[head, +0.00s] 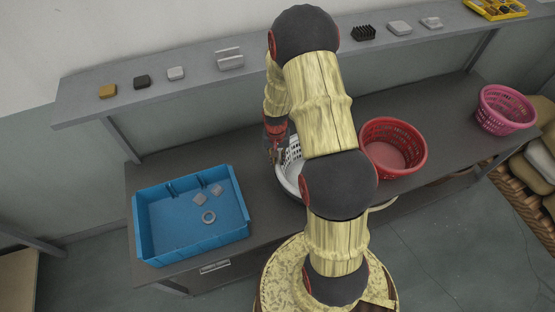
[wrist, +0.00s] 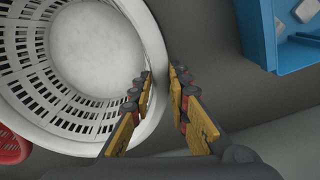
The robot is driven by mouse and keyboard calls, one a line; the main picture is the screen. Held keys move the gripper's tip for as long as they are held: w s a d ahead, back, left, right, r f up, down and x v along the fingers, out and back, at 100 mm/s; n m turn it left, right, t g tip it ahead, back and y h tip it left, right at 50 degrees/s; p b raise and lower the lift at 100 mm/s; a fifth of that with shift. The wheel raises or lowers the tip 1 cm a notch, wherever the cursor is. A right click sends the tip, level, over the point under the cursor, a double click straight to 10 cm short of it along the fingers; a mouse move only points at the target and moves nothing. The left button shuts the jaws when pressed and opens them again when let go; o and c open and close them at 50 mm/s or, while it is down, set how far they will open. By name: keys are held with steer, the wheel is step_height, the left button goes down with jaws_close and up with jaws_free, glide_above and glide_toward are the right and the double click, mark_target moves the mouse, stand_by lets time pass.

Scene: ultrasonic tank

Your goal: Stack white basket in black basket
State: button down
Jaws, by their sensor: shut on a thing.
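The white basket (head: 289,174) stands on the dark bench, partly hidden behind my arm in the head view. In the wrist view, the white basket (wrist: 28,60) fills the upper left, with slotted walls and a plain, empty floor. My gripper (wrist: 165,84) has one finger inside and one outside the basket's rim, shut on its wall. In the head view, my gripper (head: 277,154) is at the basket's left side, mostly covered by my arm. No black basket shows in either view; my arm hides part of the bench.
A blue tray (head: 240,232) with small parts stands left on the bench (head: 262,205). A red basket (head: 393,170) is just right of my arm, and a pink basket (head: 506,127) at the far right. A shelf (head: 200,82) with small items runs above the back.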

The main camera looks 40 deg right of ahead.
steer(key=shift+f+b, duration=0.45)
steer(key=shift+f, duration=0.1)
steer(key=c, duration=1.8)
jaws_free()
steer(key=shift+r, duration=0.1)
steer(key=shift+o, duration=0.6)
